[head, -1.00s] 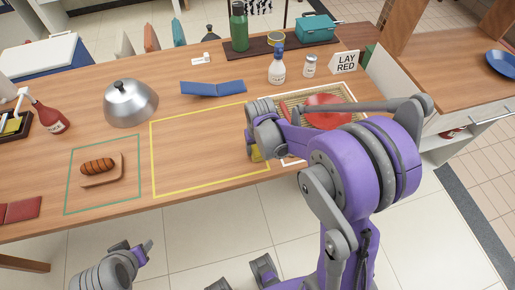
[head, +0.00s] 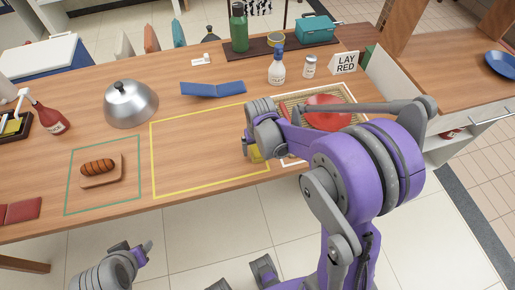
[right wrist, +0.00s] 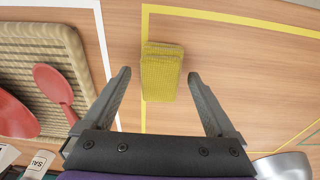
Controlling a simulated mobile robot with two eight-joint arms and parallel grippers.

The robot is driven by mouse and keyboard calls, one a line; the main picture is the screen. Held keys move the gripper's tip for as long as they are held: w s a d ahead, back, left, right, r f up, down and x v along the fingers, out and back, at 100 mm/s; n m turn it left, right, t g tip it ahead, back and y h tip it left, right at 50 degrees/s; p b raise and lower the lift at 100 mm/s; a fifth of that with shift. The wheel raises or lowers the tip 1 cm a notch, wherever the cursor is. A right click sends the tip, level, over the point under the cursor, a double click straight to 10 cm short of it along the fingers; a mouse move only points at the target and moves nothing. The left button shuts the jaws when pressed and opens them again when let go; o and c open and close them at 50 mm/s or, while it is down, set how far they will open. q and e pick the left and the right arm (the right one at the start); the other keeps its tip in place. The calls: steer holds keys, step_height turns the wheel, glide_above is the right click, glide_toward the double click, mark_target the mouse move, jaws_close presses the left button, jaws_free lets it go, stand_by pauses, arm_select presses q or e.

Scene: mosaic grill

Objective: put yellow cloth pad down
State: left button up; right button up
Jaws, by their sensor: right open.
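The yellow cloth pad (right wrist: 162,75) lies on the wooden table, at the side line of the yellow outline (right wrist: 225,17) that is nearer the woven tray. In the head view the pad (head: 256,155) is mostly hidden by my right gripper (head: 252,146). In the right wrist view my right gripper (right wrist: 159,73) is open, with a finger on each side of the pad and a visible gap to both. My left gripper (head: 143,250) is low at the left of the head view, away from the table; its jaw opening is unclear.
A woven tray (right wrist: 42,35) with red items stands beside the pad, inside a white outline. A blue folded item (head: 212,89), a metal dome (head: 130,103) and a sausage on a board (head: 98,169) are on the table. Most of the yellow outline's inside is bare.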

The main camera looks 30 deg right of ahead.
step_height(320, 180, up, 10)
steer(key=s+p, duration=0.1)
arm_select(q)
steer(key=shift+w+r, duration=0.2)
steer(key=shift+r, duration=0.6)
arm_select(e)
steer(key=s+a+n+t, duration=0.1)
steer(key=s+a+t, duration=0.1)
steer(key=s, duration=0.5)
steer(key=s+a+r+n+t, duration=0.1)
steer(key=s+a, duration=0.3)
steer(key=s, duration=0.4)
steer(key=shift+a+n+t, duration=0.4)
steer(key=shift+t, duration=0.1)
arm_select(q)
steer(key=shift+w+r+p, duration=0.25)
steer(key=shift+r+p, duration=0.45)
steer(key=shift+r, duration=0.05)
arm_select(e)
steer(key=shift+w+r, duration=0.3)
steer(key=shift+r, duration=0.5)
arm_select(q)
steer(key=shift+s, duration=0.1)
arm_select(e)
steer(key=shift+s, duration=0.1)
